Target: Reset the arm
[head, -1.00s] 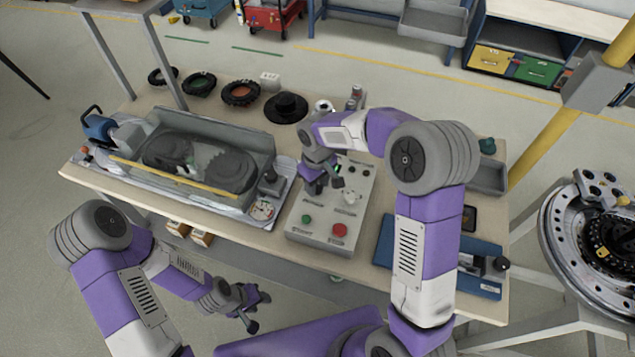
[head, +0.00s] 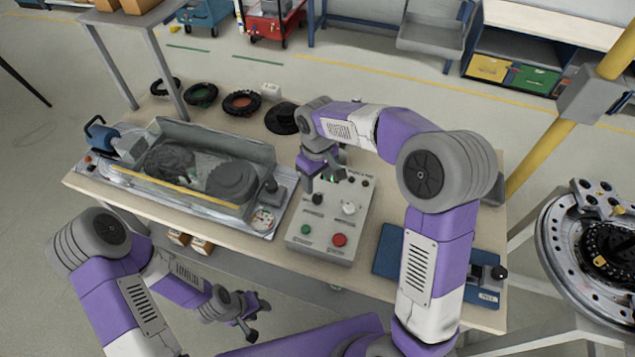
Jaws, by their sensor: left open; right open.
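My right gripper (head: 320,184) is open and hangs over the upper left part of the grey control box (head: 323,228). Its arm arches over the table's right half and hides part of what lies behind it. I cannot tell whether the fingers touch the box. The box has a green button, a red button and several dark and white knobs on its top. My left gripper (head: 252,322) is open and empty. It hangs low in front of the table's front edge, with its arm bent at the lower left.
The wooden table (head: 272,255) carries a grey geared machine (head: 205,168) at left, several rings (head: 240,103) at the back, and a blue plate (head: 388,250) with a clamp at right. A yellow post (head: 540,155) and a round metal fixture (head: 590,235) stand to the right.

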